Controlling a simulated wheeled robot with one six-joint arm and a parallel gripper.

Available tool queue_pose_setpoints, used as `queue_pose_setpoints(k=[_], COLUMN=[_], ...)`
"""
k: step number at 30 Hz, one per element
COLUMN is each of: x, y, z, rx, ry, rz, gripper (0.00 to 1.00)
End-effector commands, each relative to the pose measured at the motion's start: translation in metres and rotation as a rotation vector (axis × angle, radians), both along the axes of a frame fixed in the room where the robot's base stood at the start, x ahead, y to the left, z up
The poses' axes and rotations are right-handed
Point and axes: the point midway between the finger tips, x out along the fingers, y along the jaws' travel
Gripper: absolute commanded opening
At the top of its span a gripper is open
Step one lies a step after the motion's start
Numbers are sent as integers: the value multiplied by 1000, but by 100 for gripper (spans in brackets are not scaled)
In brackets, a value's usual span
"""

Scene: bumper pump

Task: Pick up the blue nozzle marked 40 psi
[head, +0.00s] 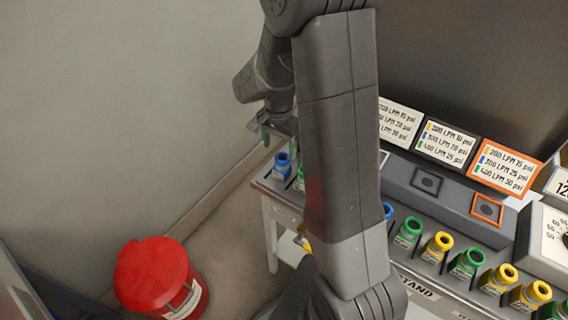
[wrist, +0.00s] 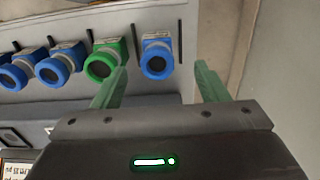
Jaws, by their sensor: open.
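A blue nozzle (head: 282,166) stands at the left end of the bench's nozzle row in the head view. It also shows in the wrist view (wrist: 156,62) as the last one in its row. Its marking cannot be read in either view. My gripper (head: 267,137) is open and empty, above and slightly left of this nozzle. In the wrist view my gripper's green fingers (wrist: 162,73) are spread, with the end blue nozzle seen between them. A green nozzle (wrist: 103,62) is beside it, partly behind the left finger. Two more blue nozzles (wrist: 54,69) (wrist: 13,74) continue the row.
My arm hides the middle of the nozzle bench (head: 285,199). Green and yellow nozzles (head: 439,246) line its right part, below signs (head: 507,166) with psi values. A red bin (head: 158,274) stands on the floor at left. The wall is close behind.

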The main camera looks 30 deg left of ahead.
Motion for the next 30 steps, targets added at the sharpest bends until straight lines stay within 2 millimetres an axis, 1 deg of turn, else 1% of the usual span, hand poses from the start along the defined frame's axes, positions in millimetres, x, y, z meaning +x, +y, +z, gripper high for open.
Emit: queue_pose_setpoints(k=[1, 3, 6, 9, 14, 24, 30], x=[0, 0, 0, 0, 1, 7, 7], y=[-1, -1, -1, -1, -2, -5, -5], z=[-12, -24, -37, -46, -52, -91, -101], rx=[-5, -4, -3, -2, -1, -3, -1], ry=[3, 2, 2, 1, 0, 2, 0], rz=[0, 0, 0, 0, 0, 1, 1], gripper=[67, 67, 67, 67, 67, 67, 67])
